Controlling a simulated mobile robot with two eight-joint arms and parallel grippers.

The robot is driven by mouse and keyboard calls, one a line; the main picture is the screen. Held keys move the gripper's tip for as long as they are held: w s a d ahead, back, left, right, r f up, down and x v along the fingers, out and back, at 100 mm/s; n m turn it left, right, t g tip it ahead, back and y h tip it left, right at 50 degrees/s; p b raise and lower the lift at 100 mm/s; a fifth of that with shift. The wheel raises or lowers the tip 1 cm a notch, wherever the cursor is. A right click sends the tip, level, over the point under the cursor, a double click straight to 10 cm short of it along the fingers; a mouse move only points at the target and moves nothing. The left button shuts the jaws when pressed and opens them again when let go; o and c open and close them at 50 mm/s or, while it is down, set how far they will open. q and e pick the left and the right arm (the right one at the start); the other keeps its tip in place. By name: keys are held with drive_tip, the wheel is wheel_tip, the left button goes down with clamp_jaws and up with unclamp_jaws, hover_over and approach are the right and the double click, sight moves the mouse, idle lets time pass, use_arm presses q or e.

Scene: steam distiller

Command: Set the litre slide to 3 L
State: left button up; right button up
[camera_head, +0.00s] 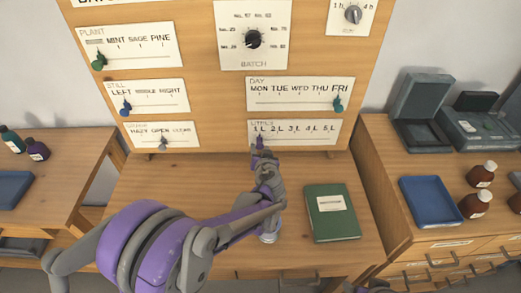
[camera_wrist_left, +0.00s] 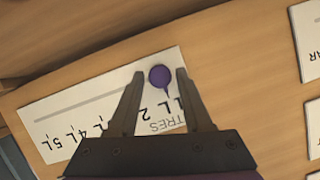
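The litre slide panel (camera_head: 310,139) is at the lower right of the upright wooden board, marked 1 L to 5 L. Its purple knob (camera_head: 259,140) sits at the 1 L end. The left wrist view shows the panel (camera_wrist_left: 62,112) upside down, with the round purple knob (camera_wrist_left: 160,75) close up. My left gripper (camera_head: 261,152) is at the knob. In the wrist view its two dark fingers (camera_wrist_left: 159,73) are open, one on each side of the knob, with a visible gap on both sides.
Above is the DAY slide (camera_head: 297,95) with a green knob at FRI. To the left is a slide with a grey-blue knob (camera_head: 163,146). A green book (camera_head: 332,212) lies on the table to the right of my arm. A blue tray (camera_head: 430,201) and brown bottles stand further right.

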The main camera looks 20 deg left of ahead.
use_arm(q)
clamp_jaws()
idle(1.1)
